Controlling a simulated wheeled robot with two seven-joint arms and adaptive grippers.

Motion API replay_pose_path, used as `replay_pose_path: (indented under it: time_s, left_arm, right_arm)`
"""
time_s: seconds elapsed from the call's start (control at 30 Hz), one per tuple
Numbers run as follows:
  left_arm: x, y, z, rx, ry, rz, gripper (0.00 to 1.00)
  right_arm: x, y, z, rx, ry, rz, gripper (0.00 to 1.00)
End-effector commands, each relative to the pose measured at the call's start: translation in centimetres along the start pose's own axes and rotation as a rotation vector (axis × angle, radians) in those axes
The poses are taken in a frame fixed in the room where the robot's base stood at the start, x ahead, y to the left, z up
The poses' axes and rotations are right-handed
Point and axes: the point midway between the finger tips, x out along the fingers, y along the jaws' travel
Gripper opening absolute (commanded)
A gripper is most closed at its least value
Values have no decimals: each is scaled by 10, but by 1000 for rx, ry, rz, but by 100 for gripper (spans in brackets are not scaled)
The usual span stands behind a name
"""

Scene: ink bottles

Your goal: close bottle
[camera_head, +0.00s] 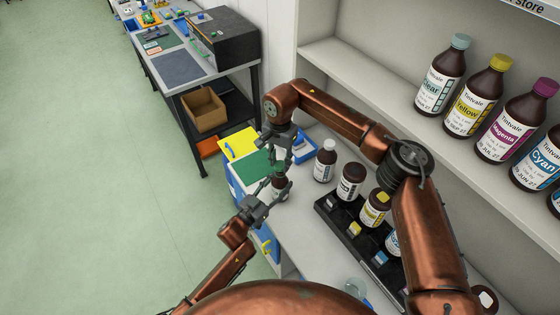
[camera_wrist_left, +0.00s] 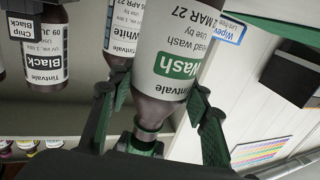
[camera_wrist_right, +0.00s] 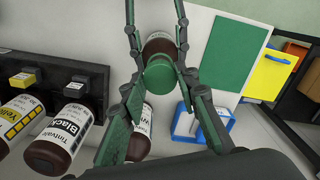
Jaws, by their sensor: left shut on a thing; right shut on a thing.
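The brown wash bottle (camera_head: 279,186) with a white and green label is held in my left gripper (camera_head: 272,189). In the left wrist view, the wash bottle (camera_wrist_left: 172,50) sits between the fingers, its neck pointing down in the picture. The green cap (camera_wrist_right: 158,74) is at the bottle's mouth end, between the fingers of my right gripper (camera_wrist_right: 160,80). In the head view, my right gripper (camera_head: 284,163) is directly above the bottle, shut on the cap. The fingers partly hide the neck, so I cannot tell whether the cap is fully seated.
A green mat (camera_head: 253,166) and blue tray (camera_head: 305,148) lie close. Large bottles (camera_head: 441,75) line the shelf.

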Motion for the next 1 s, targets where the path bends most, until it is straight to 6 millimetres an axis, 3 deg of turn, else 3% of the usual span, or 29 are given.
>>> replay_pose_path:
  time_s: [0.23, 1.0]
  left_arm:
    - [0, 0, 0, 0, 0, 0, 1]
    - [0, 0, 0, 0, 0, 0, 1]
  right_arm:
    - [14, 0, 0, 1, -1, 1, 19]
    - [18, 0, 0, 1, 0, 1, 19]
